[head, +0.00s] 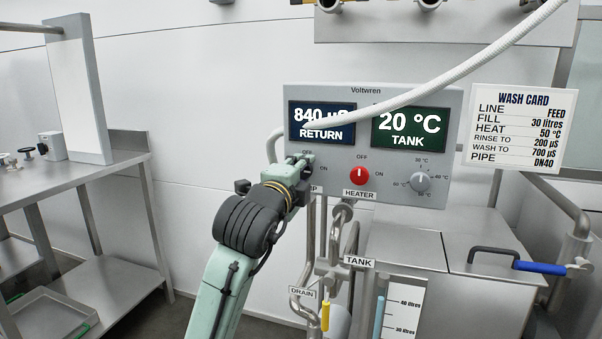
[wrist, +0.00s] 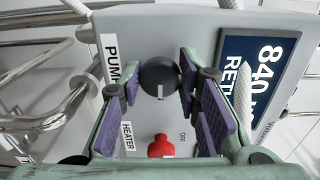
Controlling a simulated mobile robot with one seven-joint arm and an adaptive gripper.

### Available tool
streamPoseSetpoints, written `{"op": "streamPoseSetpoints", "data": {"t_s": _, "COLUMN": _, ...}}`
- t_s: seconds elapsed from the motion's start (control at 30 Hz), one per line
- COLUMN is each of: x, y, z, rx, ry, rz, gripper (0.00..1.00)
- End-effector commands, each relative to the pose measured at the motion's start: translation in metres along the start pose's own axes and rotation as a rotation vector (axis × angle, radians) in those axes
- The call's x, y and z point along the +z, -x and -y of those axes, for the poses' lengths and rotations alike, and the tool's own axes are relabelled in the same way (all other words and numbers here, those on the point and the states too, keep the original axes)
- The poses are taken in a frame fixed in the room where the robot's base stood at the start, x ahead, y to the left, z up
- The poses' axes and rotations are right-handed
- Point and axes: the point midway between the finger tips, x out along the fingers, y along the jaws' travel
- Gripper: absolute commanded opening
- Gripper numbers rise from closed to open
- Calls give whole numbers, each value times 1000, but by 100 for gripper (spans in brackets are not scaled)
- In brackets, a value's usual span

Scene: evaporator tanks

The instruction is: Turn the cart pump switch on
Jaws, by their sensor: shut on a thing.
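The cart pump switch is a round black knob (wrist: 158,72) beside the PUMP label (wrist: 112,62) in the wrist view. My gripper (wrist: 161,80) is shut on it, with one purple pad on each side. The knob's white mark points down in that view, toward the panel's right, the ON side. In the head view my gripper (head: 299,164) is at the lower left of the grey Voltwren panel (head: 365,91) and hides the knob. ON shows just to its right.
The red heater knob (head: 359,176) is close by, its mark up at OFF. A grey dial (head: 419,182) is farther right. A white hose (head: 440,82) crosses the panel front. Pipes (head: 311,240) and a tank (head: 405,250) stand below; a steel bench (head: 80,180) is left.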

Motion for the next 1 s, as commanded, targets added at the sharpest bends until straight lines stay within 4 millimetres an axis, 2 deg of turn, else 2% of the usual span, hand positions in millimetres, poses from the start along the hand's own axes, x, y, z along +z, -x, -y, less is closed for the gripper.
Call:
{"op": "streamPoseSetpoints", "data": {"t_s": 0.07, "x": 0, "y": 0, "z": 0, "rx": -1, "ry": -1, "rz": 1, "gripper": 3}}
{"op": "streamPoseSetpoints", "data": {"t_s": 0.1, "x": 0, "y": 0, "z": 0, "rx": -1, "ry": -1, "rz": 1, "gripper": 32}}
{"op": "streamPoseSetpoints", "data": {"t_s": 0.37, "x": 0, "y": 0, "z": 0, "rx": 0, "ry": 0, "rz": 1, "gripper": 50}}
{"op": "streamPoseSetpoints", "data": {"t_s": 0.63, "x": 0, "y": 0, "z": 0, "rx": 0, "ry": 1, "rz": 0, "gripper": 50}}
{"op": "streamPoseSetpoints", "data": {"t_s": 0.77, "x": 0, "y": 7, "z": 0, "rx": -1, "ry": 1, "rz": 1, "gripper": 50}}
{"op": "streamPoseSetpoints", "data": {"t_s": 0.87, "x": 1, "y": 21, "z": 0, "rx": -2, "ry": 1, "rz": 3, "gripper": 50}}
{"op": "streamPoseSetpoints", "data": {"t_s": 1.0, "x": 1, "y": 52, "z": 1, "rx": -4, "ry": 0, "rz": 4, "gripper": 50}}
